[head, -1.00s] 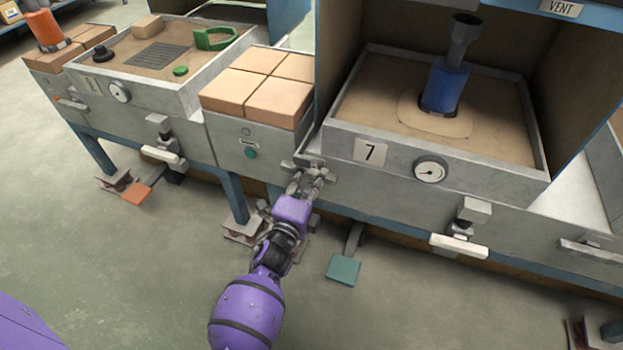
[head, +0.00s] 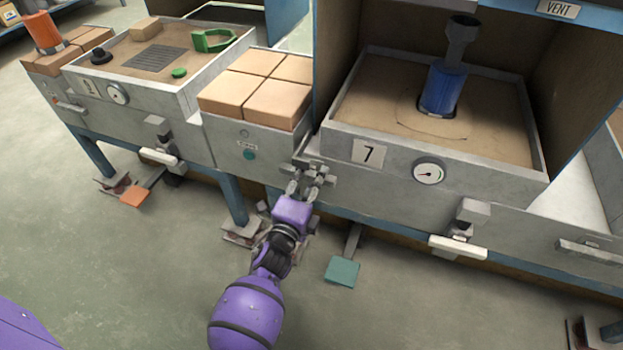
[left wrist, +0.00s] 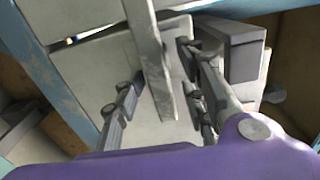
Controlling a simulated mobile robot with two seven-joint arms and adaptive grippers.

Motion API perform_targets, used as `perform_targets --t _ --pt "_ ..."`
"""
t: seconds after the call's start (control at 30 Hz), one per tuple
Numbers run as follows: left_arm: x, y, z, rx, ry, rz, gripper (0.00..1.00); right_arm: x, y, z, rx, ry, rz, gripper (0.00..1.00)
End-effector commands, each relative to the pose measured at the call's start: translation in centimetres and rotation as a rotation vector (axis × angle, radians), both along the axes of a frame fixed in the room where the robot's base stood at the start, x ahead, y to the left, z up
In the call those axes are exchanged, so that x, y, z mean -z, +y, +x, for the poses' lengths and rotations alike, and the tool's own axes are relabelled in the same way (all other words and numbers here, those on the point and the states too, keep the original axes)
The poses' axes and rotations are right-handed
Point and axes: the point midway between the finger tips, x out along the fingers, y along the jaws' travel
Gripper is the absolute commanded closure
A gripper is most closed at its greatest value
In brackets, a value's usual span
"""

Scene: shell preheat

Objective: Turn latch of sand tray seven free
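Sand tray seven (head: 455,190) is a grey metal tray of sand with a "7" plate on its front wall. A blue cylinder (head: 441,90) with a dark top stands in the sand. The latch (head: 305,155) is a small grey metal piece at the tray's front left corner, partly hidden by my left gripper (head: 308,182). In the left wrist view, a pale flat bar (left wrist: 152,65) of the latch runs between my open fingers, with a visible gap beside the left finger. My right gripper is not in view.
A round gauge (head: 429,173) sits on the tray's front. A teal pedal (head: 342,271) is below, near the floor. White handles (head: 458,247) stick out at the front.

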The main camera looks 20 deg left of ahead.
Motion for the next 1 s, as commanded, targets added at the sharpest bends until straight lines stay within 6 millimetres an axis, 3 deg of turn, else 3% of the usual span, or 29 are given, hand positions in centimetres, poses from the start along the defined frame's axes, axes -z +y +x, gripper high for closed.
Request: perform_targets --t 0.17,0.6,0.73,1.0 --pt "0.2 0.1 -2.0 -0.001 0.004 0.0 0.62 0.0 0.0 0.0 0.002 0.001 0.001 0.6" --pt "0.0 0.3 -10.5 0.0 0.0 0.0 0.62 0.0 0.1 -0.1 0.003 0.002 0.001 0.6" --pt "0.0 0.3 -11.5 0.001 -0.002 0.001 0.62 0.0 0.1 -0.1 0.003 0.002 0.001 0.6" --pt "-0.1 0.3 -11.8 0.002 -0.003 0.001 0.62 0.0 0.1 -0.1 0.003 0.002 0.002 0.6"
